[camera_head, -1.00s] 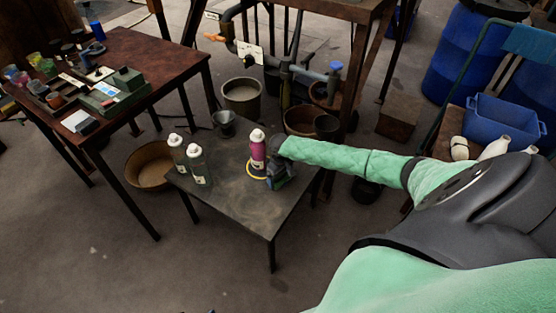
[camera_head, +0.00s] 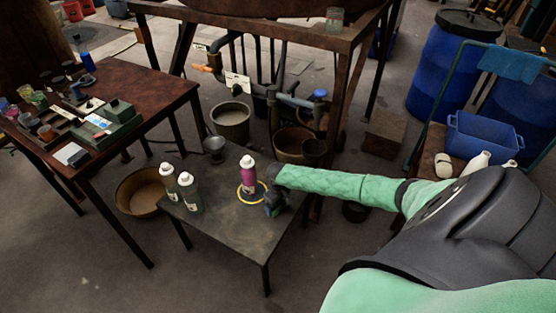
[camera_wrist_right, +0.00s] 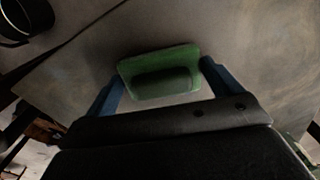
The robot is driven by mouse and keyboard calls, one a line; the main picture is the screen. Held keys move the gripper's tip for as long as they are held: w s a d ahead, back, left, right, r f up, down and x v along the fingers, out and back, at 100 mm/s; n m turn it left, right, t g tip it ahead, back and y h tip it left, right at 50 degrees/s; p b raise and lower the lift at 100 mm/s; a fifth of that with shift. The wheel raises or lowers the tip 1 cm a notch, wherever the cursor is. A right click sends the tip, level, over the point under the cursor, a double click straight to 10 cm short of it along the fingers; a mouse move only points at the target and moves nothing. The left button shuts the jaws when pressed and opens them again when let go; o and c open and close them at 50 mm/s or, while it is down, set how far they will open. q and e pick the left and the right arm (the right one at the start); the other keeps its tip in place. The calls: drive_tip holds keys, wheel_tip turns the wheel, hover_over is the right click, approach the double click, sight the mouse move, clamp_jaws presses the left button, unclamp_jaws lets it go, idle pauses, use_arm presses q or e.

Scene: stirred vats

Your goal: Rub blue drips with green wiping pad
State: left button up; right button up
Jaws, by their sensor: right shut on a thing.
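The green wiping pad (camera_wrist_right: 160,73) is a block with a raised grip on its back. In the right wrist view it sits between the two blue fingers of my right gripper (camera_wrist_right: 162,82), which is shut on it, over the dark low table. In the head view my right gripper (camera_head: 276,203) is at the right part of that table (camera_head: 225,232), beside a pink bottle (camera_head: 249,180) and a yellow ring (camera_head: 241,197). The pad is too small to make out there. I cannot make out blue drips in either view. My left gripper is not in view.
Two grey-green bottles (camera_head: 188,193) stand at the table's left side, with a dark cup (camera_head: 215,149) at the back. A brown side table (camera_head: 150,85) holds several small items. Buckets (camera_head: 231,122) stand behind. The table's front is clear.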

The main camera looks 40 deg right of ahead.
sight(263, 202)
drive_tip(key=shift+w+a, duration=0.35)
drive_tip(key=shift+w, duration=0.45)
drive_tip(key=shift+w+a, duration=0.35)
drive_tip(key=shift+w, duration=0.4)
drive_tip(key=shift+w+a+f+b, duration=0.1)
drive_tip(key=shift+w+a, duration=0.15)
drive_tip(key=shift+w, duration=0.35)
drive_tip(key=shift+w+a+r+b, duration=0.1)
drive_tip(key=shift+w+a, duration=0.15)
drive_tip(key=shift+w, duration=0.3)
drive_tip(key=shift+w+a+f+b, duration=0.1)
drive_tip(key=shift+w+a, duration=0.15)
drive_tip(key=shift+w, duration=0.35)
wheel_tip(263, 202, up, 6)
drive_tip(key=p, duration=0.5)
drive_tip(key=shift+p, duration=0.3)
wheel_tip(263, 202, up, 3)
drive_tip(key=p, duration=0.3)
drive_tip(key=shift+f, duration=0.1)
